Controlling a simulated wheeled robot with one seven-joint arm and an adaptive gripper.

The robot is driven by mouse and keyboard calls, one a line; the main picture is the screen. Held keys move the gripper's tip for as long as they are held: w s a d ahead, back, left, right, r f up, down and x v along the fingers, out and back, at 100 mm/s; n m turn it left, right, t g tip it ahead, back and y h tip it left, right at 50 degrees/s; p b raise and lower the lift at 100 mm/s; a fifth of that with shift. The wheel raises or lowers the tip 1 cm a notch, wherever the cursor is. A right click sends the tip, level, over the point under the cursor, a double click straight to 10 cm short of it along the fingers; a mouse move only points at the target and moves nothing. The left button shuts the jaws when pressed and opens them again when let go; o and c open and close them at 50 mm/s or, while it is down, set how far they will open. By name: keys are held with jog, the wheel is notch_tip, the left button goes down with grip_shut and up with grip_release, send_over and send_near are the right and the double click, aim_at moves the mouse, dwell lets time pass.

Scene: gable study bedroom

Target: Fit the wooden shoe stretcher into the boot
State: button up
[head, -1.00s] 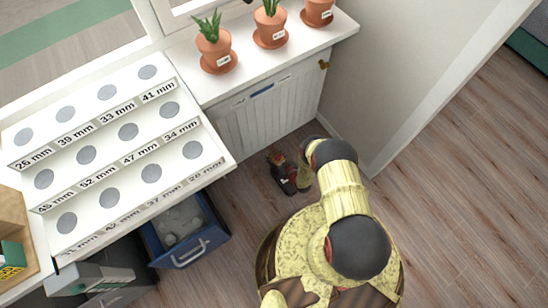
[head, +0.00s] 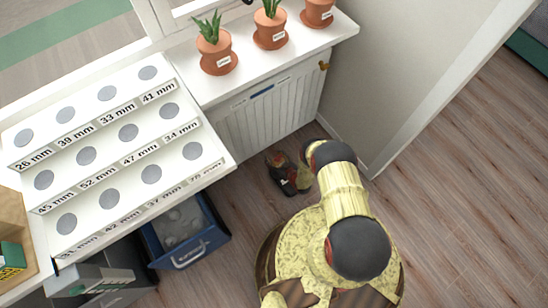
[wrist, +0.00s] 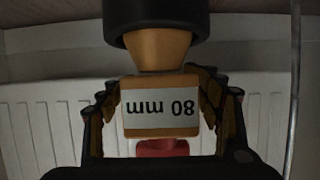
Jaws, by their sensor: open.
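In the wrist view the wooden shoe stretcher (wrist: 160,83) stands between the fingers of my gripper (wrist: 158,95). Its block bears a white label reading 80 mm, upside down in the picture, with a red part below it. My gripper is open, with one finger on each side of the block. The stretcher's tapered wooden neck meets a black round piece, seemingly the boot (wrist: 156,20), at the top edge. How deep the neck sits in it is hidden. In the head view a small dark cluster by the cabinet foot is too small to tell apart.
A white grooved cabinet (head: 265,115) stands close behind, with potted plants (head: 215,48) on top. A blue open drawer (head: 188,238) juts out at lower left, below a white labelled stepped rack (head: 105,165). The wooden floor (head: 450,200) at right is clear.

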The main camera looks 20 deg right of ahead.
aim_at(281, 164)
jog(key=shift+s+r, duration=0.15)
jog(key=shift+r, duration=0.05)
jog(key=p+v, duration=0.4)
jog(key=v, duration=0.7)
jog(key=shift+s+d+r, duration=0.1)
jog(key=shift+s, duration=0.25)
